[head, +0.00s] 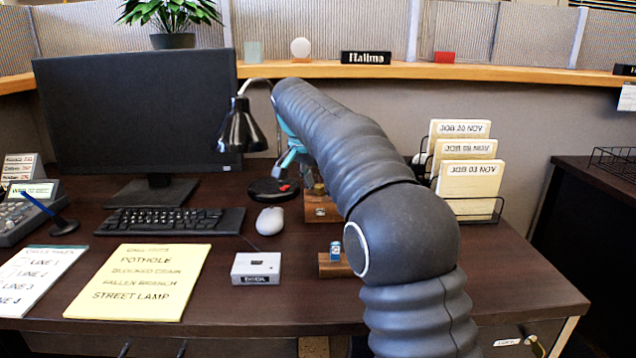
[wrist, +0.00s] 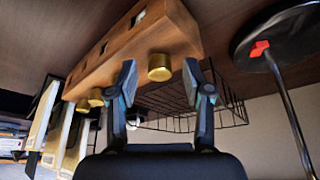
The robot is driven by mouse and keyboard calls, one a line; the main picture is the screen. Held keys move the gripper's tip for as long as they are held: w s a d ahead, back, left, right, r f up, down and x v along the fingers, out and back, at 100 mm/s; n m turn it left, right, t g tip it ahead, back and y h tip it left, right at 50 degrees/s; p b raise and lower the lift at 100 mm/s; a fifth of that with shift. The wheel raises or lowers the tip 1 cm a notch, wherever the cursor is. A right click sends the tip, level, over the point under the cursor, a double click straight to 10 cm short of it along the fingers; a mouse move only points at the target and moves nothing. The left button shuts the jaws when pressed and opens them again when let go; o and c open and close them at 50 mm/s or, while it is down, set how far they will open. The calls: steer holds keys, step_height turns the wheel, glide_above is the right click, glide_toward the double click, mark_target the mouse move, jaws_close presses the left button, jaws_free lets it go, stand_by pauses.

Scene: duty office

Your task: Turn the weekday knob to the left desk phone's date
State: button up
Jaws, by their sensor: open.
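A wooden block (wrist: 120,50) with small windows and several brass knobs fills the upper left of the wrist view. One brass knob (wrist: 160,67) sits between the two fingers of my gripper (wrist: 161,82), which is open with a gap on both sides. Other brass knobs (wrist: 83,105) lie farther along the block. I cannot tell which one is the weekday knob; the window texts are unreadable. In the head view the block (head: 317,212) is partly hidden by my arm. The left desk phone (head: 38,212) stands at the left edge; its small lit display (head: 32,191) is too small to read surely.
A black lamp (head: 243,128) stands left of my arm, its round base (head: 272,190) close to the block. A wire rack with job cards (head: 468,180) is on the right. A mouse (head: 269,221), a white box (head: 256,267) and a small wooden stand (head: 330,270) lie in front.

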jaws_close()
steer(key=shift+r+n, duration=0.1)
steer(key=shift+n, duration=0.2)
steer(key=n+t+y, duration=0.1)
steer(key=n, duration=0.2)
steer(key=shift+d+n, duration=0.1)
steer(key=shift+n, duration=0.2)
steer(key=n+y, duration=0.2)
steer(key=n, duration=0.2)
steer(key=shift+d+n, duration=0.1)
steer(key=shift+n, duration=0.2)
steer(key=n+y, duration=0.2)
steer(key=n, duration=0.2)
steer(key=n+g+y, duration=0.1)
steer(key=n, duration=0.3)
steer(key=shift+n, duration=0.3)
steer(key=shift+n+g, duration=0.3)
